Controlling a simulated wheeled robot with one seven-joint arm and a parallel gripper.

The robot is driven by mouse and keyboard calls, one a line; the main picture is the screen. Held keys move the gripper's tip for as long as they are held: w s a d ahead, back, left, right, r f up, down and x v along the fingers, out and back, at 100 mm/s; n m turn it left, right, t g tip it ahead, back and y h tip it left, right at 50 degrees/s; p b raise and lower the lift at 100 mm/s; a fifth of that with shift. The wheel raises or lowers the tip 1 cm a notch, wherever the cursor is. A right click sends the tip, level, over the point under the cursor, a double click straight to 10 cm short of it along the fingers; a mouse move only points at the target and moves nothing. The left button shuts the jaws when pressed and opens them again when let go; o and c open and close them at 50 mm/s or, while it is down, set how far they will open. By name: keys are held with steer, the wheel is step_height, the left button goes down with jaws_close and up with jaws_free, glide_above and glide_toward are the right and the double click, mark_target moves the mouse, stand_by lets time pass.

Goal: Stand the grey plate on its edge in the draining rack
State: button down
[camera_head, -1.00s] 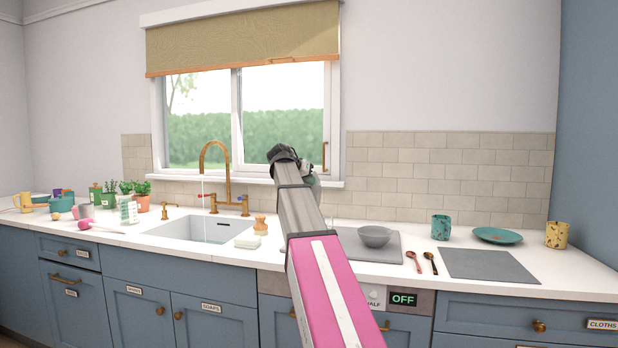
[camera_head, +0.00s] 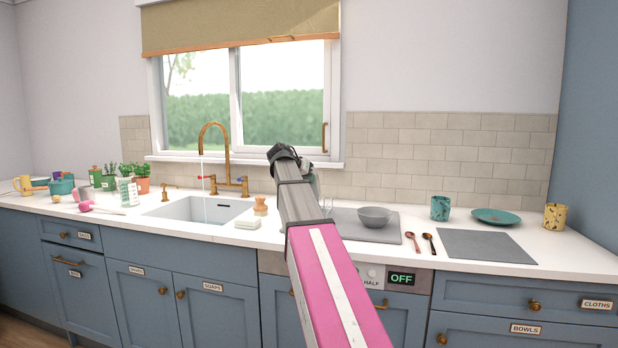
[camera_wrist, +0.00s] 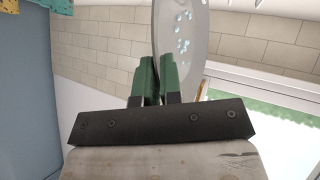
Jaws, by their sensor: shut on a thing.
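The grey plate (camera_wrist: 182,40) is pale, with bluish-white marks. In the wrist view it rises on edge from between the green fingers of my gripper (camera_wrist: 157,80). My gripper is shut on its rim. In the head view my gripper (camera_head: 304,165) is up in front of the window, above the counter, with its fingers mostly hidden by my arm. I cannot clearly make out the draining rack. Thin upright lines (camera_head: 328,205) show beside my arm over a grey mat (camera_head: 385,234), but I cannot tell what they belong to.
A grey bowl (camera_head: 374,218) stands on the mat. Two spoons (camera_head: 421,243), a teal cup (camera_head: 440,208), a teal plate (camera_head: 496,216) and a dark grey board (camera_head: 486,246) are to the right. The sink (camera_head: 200,209) with running tap is left.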

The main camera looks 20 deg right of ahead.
steer(key=c, duration=1.2)
jaws_free()
steer(key=shift+r, duration=5)
